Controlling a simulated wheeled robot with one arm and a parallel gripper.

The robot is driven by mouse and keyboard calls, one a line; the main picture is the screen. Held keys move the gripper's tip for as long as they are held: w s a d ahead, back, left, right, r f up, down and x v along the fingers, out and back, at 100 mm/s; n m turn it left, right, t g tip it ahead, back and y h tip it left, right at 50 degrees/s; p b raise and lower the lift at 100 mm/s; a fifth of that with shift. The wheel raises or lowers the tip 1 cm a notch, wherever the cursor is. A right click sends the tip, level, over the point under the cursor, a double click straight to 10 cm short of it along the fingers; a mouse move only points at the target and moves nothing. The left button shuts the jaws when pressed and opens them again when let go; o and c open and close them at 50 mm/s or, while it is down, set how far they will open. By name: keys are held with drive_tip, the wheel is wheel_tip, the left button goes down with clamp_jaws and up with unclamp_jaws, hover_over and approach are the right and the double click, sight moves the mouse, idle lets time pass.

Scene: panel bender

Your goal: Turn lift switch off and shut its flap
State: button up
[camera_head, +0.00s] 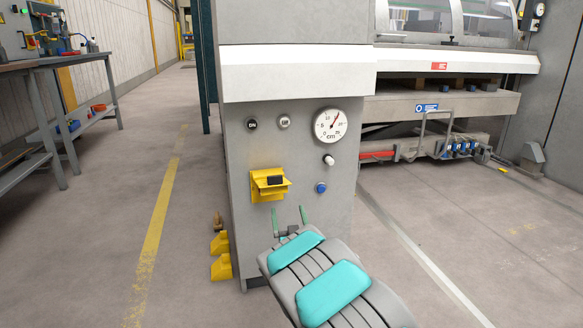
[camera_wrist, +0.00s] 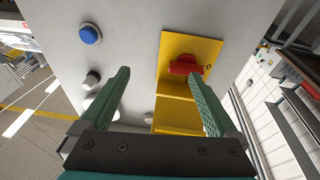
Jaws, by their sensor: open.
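The lift switch is a red handle (camera_wrist: 185,65) on a yellow plate (camera_wrist: 205,48) in the wrist view, with a "0" printed beside it. The handle lies roughly across the plate; I cannot tell its exact setting. The yellow flap (camera_wrist: 174,112) stands open, jutting out from the plate. In the head view the yellow switch box (camera_head: 265,190) is on the grey cabinet front, with a dark block at its top; the red handle is not visible there. My gripper (camera_head: 289,217) is open and empty, below and slightly right of the box, with green fingers (camera_wrist: 160,80).
Right of the box are a blue button (camera_head: 321,187), a black-and-white knob (camera_head: 328,160) and a round gauge (camera_head: 331,125). Two round buttons (camera_head: 285,122) sit above.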

drive_tip(key=s+d+m+g+h, duration=0.35)
drive_tip(key=s+d+g, duration=0.2)
drive_tip(key=d, duration=0.65)
drive_tip(key=s+d+g+h, duration=0.1)
drive_tip(key=s+d+g, duration=0.2)
drive_tip(key=s, duration=0.4)
drive_tip(key=s+d+g+h, duration=0.1)
drive_tip(key=s+d+g, duration=0.15)
drive_tip(key=s, duration=0.35)
drive_tip(key=s+n+g+y, duration=0.15)
drive_tip(key=s+g, duration=0.95)
drive_tip(key=s, duration=3)
wheel_tip(320, 180, up, 13)
drive_tip(key=p, duration=1.2)
drive_tip(key=shift+d+f, duration=0.2)
drive_tip(key=shift+d, duration=0.1)
drive_tip(key=shift+w, duration=0.1)
drive_tip(key=shift+c, duration=0.3)
